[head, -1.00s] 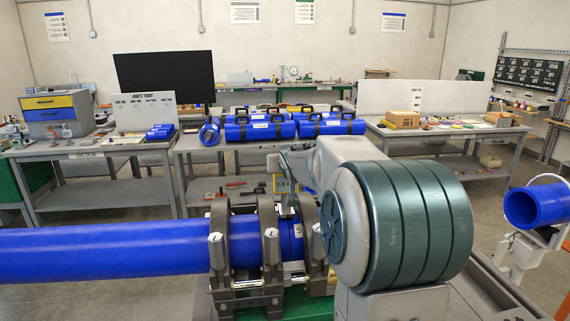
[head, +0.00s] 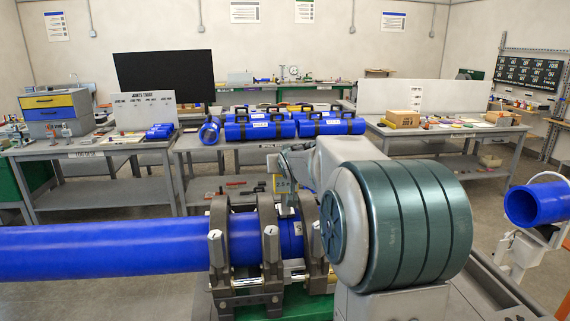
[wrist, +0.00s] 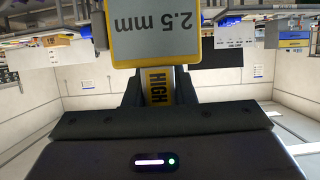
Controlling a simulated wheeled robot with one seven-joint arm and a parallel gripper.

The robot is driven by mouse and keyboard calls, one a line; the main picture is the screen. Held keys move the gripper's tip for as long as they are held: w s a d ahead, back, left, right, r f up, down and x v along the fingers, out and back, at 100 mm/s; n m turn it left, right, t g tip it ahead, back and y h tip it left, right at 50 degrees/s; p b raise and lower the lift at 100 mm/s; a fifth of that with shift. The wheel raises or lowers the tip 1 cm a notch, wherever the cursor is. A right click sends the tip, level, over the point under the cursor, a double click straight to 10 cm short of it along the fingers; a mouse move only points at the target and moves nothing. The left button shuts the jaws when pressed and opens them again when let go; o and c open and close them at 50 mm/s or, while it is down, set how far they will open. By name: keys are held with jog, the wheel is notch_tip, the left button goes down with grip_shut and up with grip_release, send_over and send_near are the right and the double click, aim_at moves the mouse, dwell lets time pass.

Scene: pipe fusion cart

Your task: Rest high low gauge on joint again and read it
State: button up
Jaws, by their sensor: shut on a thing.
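The high low gauge (wrist: 155,35) fills the top of the wrist view, upside down, with a yellow frame and a face reading 2.5 mm. In the head view the gauge (head: 283,185) is small and upright above the clamped blue pipe (head: 120,248). Its lower end is close to the top of the pipe between the clamp rings (head: 268,245). I cannot tell whether it touches. My arm hides the pipe's right part.
A bench behind holds several blue pipe pieces with handles (head: 290,128). Benches with tools stand left (head: 90,155) and right (head: 450,130). Another blue pipe end (head: 538,205) is at the far right. Floor shows between the benches and the clamped pipe.

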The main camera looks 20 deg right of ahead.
jog(key=shift+s+f+b, duration=0.15)
jog(key=shift+f+b, duration=0.25)
jog(key=shift+f, duration=0.35)
grip_shut()
dwell(1.9)
notch_tip(320, 180, up, 8)
jog(key=p, duration=0.7)
jog(key=shift+f, duration=0.15)
jog(key=shift+w, duration=0.2)
